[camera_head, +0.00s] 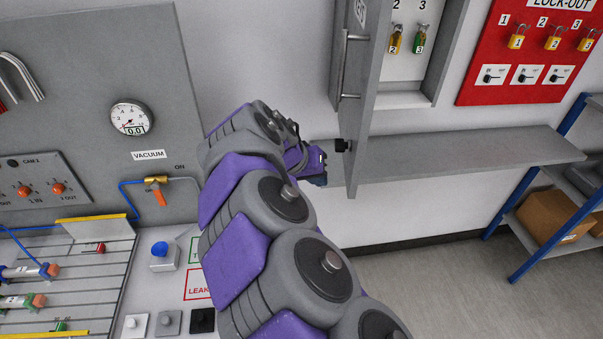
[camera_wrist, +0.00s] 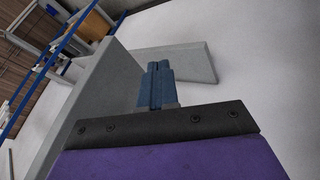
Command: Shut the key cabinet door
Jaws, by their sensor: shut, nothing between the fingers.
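The key cabinet (camera_head: 408,98) hangs on the wall at the top of the head view. Its grey door (camera_head: 372,95) stands open, swung out from the cabinet's left side, and shows its handle (camera_head: 345,65). Two numbered padlocks, one yellow and one green, show inside. My gripper (camera_head: 322,165) is left of the door's lower part, on the handle side. In the wrist view, my shut, empty blue fingers (camera_wrist: 158,82) appear beside a grey panel that looks like the door (camera_wrist: 95,105). I cannot tell whether they touch it.
A grey shelf (camera_head: 460,153) runs below the cabinet. A red lock-out board (camera_head: 530,55) is on the wall to the right. A blue-framed rack (camera_head: 520,200) with a cardboard box stands at far right. A vacuum gauge panel (camera_head: 90,100) and worktop are at left.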

